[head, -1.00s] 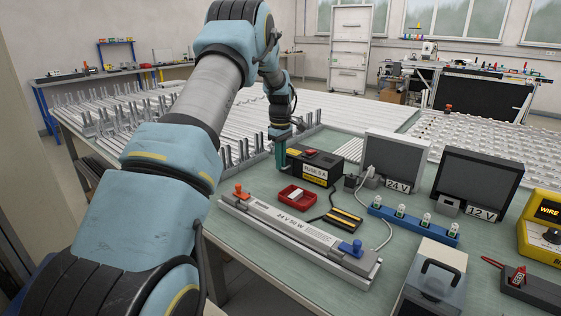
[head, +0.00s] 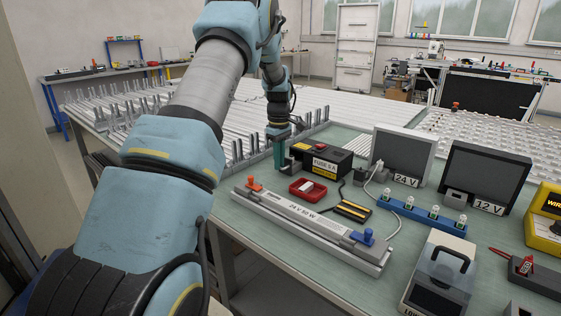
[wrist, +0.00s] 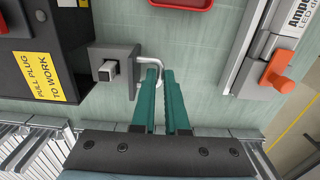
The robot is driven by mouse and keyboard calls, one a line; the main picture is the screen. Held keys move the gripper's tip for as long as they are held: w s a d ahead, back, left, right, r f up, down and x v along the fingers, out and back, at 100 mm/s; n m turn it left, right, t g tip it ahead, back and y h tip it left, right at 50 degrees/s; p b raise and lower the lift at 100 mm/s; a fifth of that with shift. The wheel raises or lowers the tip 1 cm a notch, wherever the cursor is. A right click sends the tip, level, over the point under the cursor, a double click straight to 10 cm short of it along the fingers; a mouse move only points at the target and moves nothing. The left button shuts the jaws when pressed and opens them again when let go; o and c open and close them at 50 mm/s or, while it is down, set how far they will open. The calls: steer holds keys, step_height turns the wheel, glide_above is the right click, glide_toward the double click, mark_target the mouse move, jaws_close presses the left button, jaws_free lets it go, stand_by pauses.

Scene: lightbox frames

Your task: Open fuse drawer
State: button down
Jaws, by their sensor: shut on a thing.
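The black fuse box (head: 325,161), labelled FUSE 5 A, stands on the bench and also shows at the left of the wrist view (wrist: 45,50) with a yellow PULL PLUG TO WORK label. At its side is the grey drawer (wrist: 120,50) with a square fitting on it. A bent metal handle (wrist: 150,62) runs from the drawer to my gripper (wrist: 160,76). My gripper's teal fingers are shut on that handle. In the head view my gripper (head: 277,158) is just left of the box. How far out the drawer is, I cannot tell exactly.
A red tray (head: 321,193) and a long 24 V 50 W lamp bar (head: 300,218) with an orange knob (wrist: 278,72) lie close by. Lamp holders and grey 24 V (head: 402,148) and 12 V (head: 482,175) units stand to the right. Metal profiles line the bench's left side.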

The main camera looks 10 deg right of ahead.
steer(key=c, duration=1.2)
jaws_free()
steer(key=shift+r, duration=0.1)
step_height(320, 180, up, 11)
steer(key=shift+f+b, duration=0.15)
steer(key=shift+b, duration=1)
steer(key=s+a+f+m, duration=0.2)
steer(key=s+a, duration=0.4)
steer(key=s, duration=0.3)
steer(key=s+a+f+m+t, duration=0.1)
steer(key=s+a+m, duration=0.3)
steer(key=s, duration=0.6)
steer(key=s+a+f+m, duration=0.3)
steer(key=s+a+f, duration=0.1)
steer(key=s+a, duration=0.4)
steer(key=shift+s+a+m+t, duration=0.15)
steer(key=shift+s+a, duration=0.05)
steer(key=shift+s, duration=0.45)
steer(key=shift+s+a+m+t, duration=0.15)
steer(key=shift+s+a, duration=0.05)
steer(key=shift+s, duration=0.4)
